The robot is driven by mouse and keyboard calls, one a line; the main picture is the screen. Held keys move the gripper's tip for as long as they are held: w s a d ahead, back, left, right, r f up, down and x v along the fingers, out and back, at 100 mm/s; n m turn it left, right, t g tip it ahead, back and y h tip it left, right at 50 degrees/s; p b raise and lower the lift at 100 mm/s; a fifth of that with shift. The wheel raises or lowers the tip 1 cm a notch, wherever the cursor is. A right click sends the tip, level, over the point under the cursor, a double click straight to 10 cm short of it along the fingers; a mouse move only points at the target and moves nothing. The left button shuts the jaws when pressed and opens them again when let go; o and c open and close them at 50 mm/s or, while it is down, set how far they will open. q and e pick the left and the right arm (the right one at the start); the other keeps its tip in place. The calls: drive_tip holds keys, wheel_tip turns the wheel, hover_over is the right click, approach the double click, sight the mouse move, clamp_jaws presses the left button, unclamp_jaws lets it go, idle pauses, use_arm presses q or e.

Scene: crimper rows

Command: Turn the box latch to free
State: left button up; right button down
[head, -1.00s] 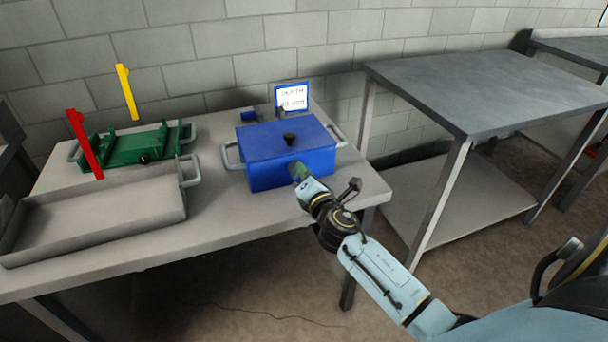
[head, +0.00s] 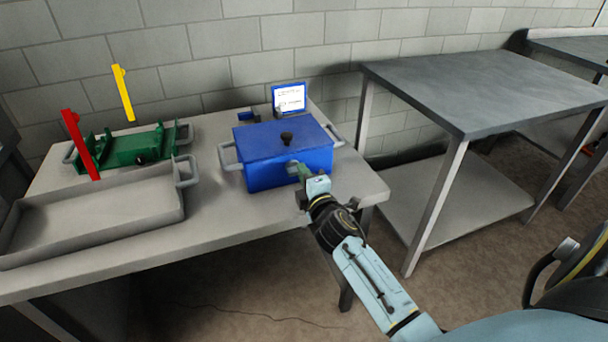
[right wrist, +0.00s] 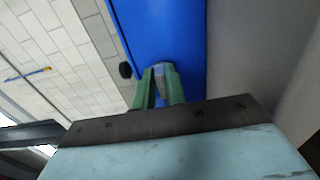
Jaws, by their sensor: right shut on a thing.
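A blue box (head: 262,175) with a closed lid stands on the table. A black knob (head: 287,138) sits on its lid, and grey handles are at its two ends. My right gripper (head: 298,169) is at the front face of the box, near the top edge. In the right wrist view the green fingers (right wrist: 160,88) are shut on a small grey latch (right wrist: 162,67) on the blue face. The fingers hide most of the latch in the head view. My left gripper is not in view.
A small display (head: 289,97) stands behind the box. A green fixture (head: 125,150) with a red lever (head: 80,145) and a yellow lever (head: 123,92) is at the left, behind a grey tray (head: 178,206). A bare metal table (head: 480,85) stands at the right.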

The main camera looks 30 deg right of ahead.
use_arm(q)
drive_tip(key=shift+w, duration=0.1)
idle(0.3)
use_arm(e)
drive_tip(key=c, duration=1.4)
unclamp_jaws()
drive_tip(key=shift+c, duration=0.2)
drive_tip(key=shift+s, duration=0.1)
